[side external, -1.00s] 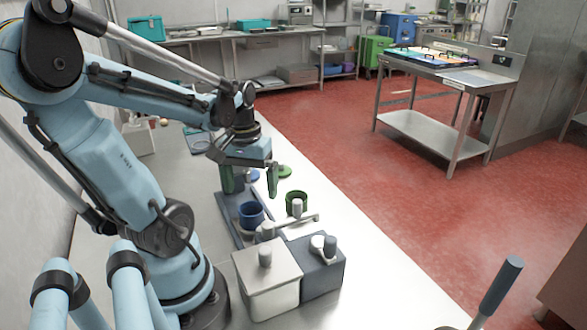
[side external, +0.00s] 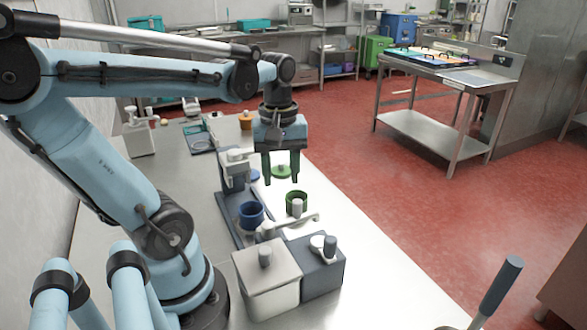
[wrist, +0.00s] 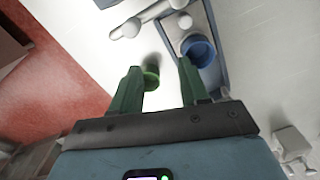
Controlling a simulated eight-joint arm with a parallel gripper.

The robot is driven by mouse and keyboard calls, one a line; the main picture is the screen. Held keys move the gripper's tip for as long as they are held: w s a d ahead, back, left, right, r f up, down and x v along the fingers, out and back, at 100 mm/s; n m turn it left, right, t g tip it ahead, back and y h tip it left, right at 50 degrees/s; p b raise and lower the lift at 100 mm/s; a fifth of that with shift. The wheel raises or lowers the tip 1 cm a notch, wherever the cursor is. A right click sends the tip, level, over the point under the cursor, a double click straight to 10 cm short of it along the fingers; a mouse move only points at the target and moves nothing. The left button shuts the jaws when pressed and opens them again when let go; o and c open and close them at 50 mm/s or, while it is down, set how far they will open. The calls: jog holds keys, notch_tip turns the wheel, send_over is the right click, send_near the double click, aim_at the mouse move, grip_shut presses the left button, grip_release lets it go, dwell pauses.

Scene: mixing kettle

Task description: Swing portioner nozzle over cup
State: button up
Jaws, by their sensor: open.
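A pale swing arm (side external: 306,220) with an upright peg (side external: 297,207) reaches right from a pivot behind the grey boxes; I take it for the portioner nozzle arm. It also shows at the top of the wrist view (wrist: 150,16). A blue cup (side external: 251,212) stands on a dark slab, left of the arm. A green cup (side external: 296,197) stands just behind the peg, partly hidden by it. My gripper (side external: 281,182) is open and empty, fingers pointing down, above the counter behind the cups. In the wrist view, a green round thing (wrist: 151,77) shows between my fingers.
A white box (side external: 267,285) and a dark grey box (side external: 325,275) with knobs stand in front of the swing arm. The counter's right side is clear.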

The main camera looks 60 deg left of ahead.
aim_at(297, 201)
jog(key=d+r+n, duration=0.2)
jog(key=d, duration=0.1)
jog(key=w+d+r+n, duration=0.1)
jog(key=d, duration=0.1)
jog(key=shift+r, duration=0.35)
jog(key=shift+f, duration=4.05)
jog(key=shift+f, duration=0.1)
jog(key=shift+c, duration=0.4)
jog(key=c, duration=0.5)
